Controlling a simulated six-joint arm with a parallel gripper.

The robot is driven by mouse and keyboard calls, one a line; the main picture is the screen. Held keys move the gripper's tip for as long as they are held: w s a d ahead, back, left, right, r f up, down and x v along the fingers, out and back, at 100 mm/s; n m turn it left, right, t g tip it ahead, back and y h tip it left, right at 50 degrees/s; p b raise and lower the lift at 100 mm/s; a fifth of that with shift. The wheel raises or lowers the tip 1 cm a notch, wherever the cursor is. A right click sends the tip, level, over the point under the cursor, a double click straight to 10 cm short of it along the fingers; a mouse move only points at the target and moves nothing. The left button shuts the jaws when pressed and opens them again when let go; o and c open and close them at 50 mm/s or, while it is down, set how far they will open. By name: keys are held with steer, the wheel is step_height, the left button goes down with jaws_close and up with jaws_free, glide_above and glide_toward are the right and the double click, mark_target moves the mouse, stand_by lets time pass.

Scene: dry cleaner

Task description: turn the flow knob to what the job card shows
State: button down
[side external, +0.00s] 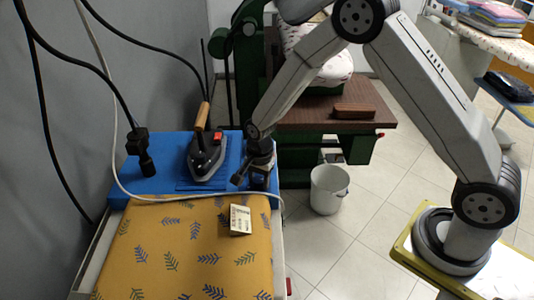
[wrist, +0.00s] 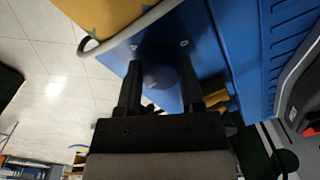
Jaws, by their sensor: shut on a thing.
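My gripper (side external: 258,176) reaches down to the right end of the blue ironing unit (side external: 172,183). In the wrist view, the flow knob (wrist: 160,77), round and dark, sits between my two fingers, which are closed on its sides. Its pointer and any scale marks are hidden or too dark to read. In the side view my gripper largely hides the knob. The job card (side external: 240,219), a small white tag, lies on the yellow leaf-patterned cloth in front of the blue unit. Its print is too small to read.
An iron (side external: 207,155) with a wooden handle stands on the blue unit, left of my gripper. A pale hose (side external: 180,195) runs along the unit's front edge close to my gripper. A white bucket (side external: 329,189) stands on the floor to the right.

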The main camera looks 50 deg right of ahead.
mark_target(261, 180)
steer(key=shift+m, duration=0.6)
steer(key=shift+c, duration=1.1)
jaws_free()
steer(key=shift+r, duration=0.2)
steer(key=shift+s+r, duration=0.15)
steer(key=shift+r, duration=3.6)
steer(key=shift+s+d+r, duration=0.1)
